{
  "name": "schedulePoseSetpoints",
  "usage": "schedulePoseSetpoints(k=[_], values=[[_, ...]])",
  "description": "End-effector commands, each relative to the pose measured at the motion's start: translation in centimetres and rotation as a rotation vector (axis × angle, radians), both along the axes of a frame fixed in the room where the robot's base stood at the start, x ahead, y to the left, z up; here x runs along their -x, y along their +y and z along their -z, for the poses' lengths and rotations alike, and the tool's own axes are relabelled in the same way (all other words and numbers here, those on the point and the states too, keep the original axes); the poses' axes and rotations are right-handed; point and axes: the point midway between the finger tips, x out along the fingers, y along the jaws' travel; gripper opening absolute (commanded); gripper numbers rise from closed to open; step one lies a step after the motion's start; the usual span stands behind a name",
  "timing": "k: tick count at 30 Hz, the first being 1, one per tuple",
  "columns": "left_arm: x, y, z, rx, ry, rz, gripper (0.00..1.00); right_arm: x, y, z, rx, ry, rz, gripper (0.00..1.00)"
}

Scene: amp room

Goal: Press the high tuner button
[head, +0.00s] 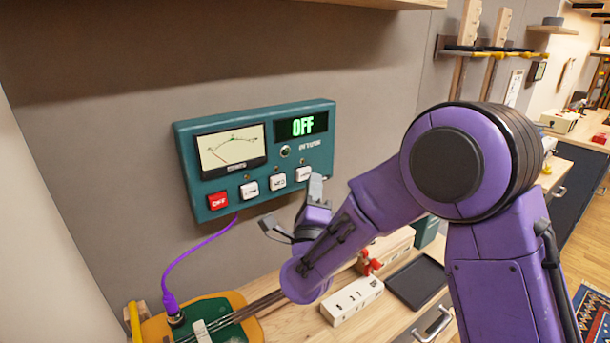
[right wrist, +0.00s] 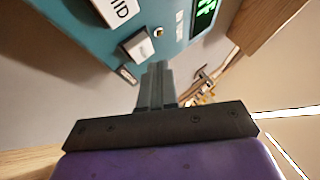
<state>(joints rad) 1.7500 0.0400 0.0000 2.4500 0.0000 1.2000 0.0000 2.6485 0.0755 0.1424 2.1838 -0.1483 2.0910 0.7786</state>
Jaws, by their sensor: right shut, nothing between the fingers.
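The teal tuner box (head: 255,158) hangs on the wall, its green display (head: 302,125) reading OFF. Along its lower edge sit a red OFF button (head: 218,200) and three white buttons. The rightmost white button (head: 303,173), by position the high one, also shows in the right wrist view (right wrist: 137,46); its lettering is unreadable. The middle white button (right wrist: 115,10) appears to read MID there. My right gripper (head: 315,187) is shut and empty. Its fingertips (right wrist: 158,66) are just below and beside the rightmost button; I cannot tell whether they touch the box. My left gripper is not in view.
A purple cable (head: 185,258) runs from the box to a green and yellow instrument (head: 210,320) on the wooden bench. A white block (head: 352,300) and a dark tray (head: 416,281) lie below my right arm. A shelf (head: 390,3) juts out above the box.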

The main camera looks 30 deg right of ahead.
Motion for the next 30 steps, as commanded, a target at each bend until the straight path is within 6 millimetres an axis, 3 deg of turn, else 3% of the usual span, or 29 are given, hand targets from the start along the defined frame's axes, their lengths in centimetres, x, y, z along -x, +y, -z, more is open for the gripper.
schedulePoseSetpoints(k=[30], values=[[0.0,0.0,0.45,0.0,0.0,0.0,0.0,-0.85,0.08,-0.01,0.0,0.0,0.0,0.0]])
